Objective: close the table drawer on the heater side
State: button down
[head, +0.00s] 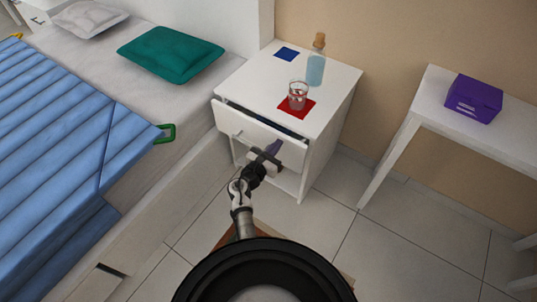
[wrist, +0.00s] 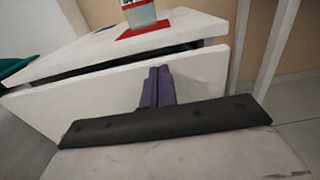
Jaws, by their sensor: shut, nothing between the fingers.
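The white bedside table (head: 330,95) stands between the bed and the wall. Its top drawer (head: 250,122) sticks out a little, tilted in the picture, with a dark gap behind its front panel. In the wrist view the drawer front (wrist: 95,98) fills the middle, and the gap shows along its top edge. My gripper (head: 274,147) is in front of the right half of the drawer front. Its purple fingers (wrist: 158,72) are together and empty, pointing at the panel. I cannot tell whether they touch it. No heater is visible.
On the tabletop stand a glass (head: 298,95) on a red mat, a bottle (head: 316,66) and a blue square (head: 286,54). The bed (head: 90,130) lies to the left. A white side table (head: 430,100) with a purple box (head: 473,98) is at right. Tiled floor lies between.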

aim_at(283, 138)
jog(key=shift+w+d, duration=0.35)
jog(key=shift+w, duration=0.05)
jog(key=x, duration=0.2)
jog(key=shift+w+d, duration=0.1)
jog(key=shift+w, duration=0.15)
jog(key=shift+s, duration=0.15)
